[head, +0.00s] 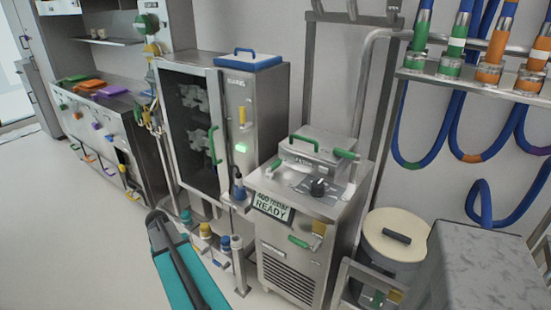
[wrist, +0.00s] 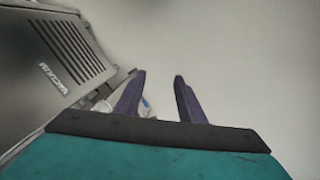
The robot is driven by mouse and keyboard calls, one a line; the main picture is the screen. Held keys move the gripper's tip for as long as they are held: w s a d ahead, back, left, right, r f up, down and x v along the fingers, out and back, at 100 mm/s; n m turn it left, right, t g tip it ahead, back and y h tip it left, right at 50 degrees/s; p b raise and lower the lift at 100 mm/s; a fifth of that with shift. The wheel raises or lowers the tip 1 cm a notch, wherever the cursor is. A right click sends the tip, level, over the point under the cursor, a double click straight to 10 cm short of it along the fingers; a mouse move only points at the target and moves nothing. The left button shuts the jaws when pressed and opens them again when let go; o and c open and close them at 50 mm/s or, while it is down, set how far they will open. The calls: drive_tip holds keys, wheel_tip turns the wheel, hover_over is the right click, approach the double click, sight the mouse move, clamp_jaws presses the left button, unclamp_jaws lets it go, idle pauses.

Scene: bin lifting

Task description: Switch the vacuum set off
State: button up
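The vacuum set (head: 292,262) is a steel cabinet right of centre in the head view. Its sloped top carries a black rotary knob (head: 318,187) and a lid with green handles. Its front display (head: 272,207) reads "400 mbar READY". In the wrist view, a vented grey panel (wrist: 50,60) marked VACUUM is tilted at the left. My gripper (wrist: 160,76) is open there, with two dark purple fingers apart and nothing between them. It points at a plain pale surface, to the right of the panel. I cannot make out the fingers in the head view.
A steel cabinet with a glass door (head: 195,140) stands left of the vacuum set. A cream-lidded bin (head: 397,236) stands to its right, below blue hoses (head: 424,150). Short posts with coloured caps stand low in front. The floor (head: 60,215) at left is clear.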

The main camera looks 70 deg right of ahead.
drive_tip(key=s+d+r+m+h+p, duration=0.1)
drive_tip(key=s+d+r+m, duration=0.15)
drive_tip(key=d+r, duration=0.85)
drive_tip(key=m+h+p, duration=0.3)
drive_tip(key=m+p, duration=0.1)
drive_tip(key=m, duration=0.4)
approach(276, 162)
drive_tip(key=s+d+v, duration=0.1)
drive_tip(key=v, duration=0.4)
drive_tip(key=shift+w+a+r+y, duration=0.15)
drive_tip(key=shift+w+r+y, duration=0.05)
drive_tip(key=shift+w+y, duration=0.15)
drive_tip(key=shift+f, duration=0.15)
drive_tip(key=shift+p+x, duration=1.8)
drive_tip(key=shift+x, duration=5)
drive_tip(key=shift+w, duration=0.15)
clamp_jaws()
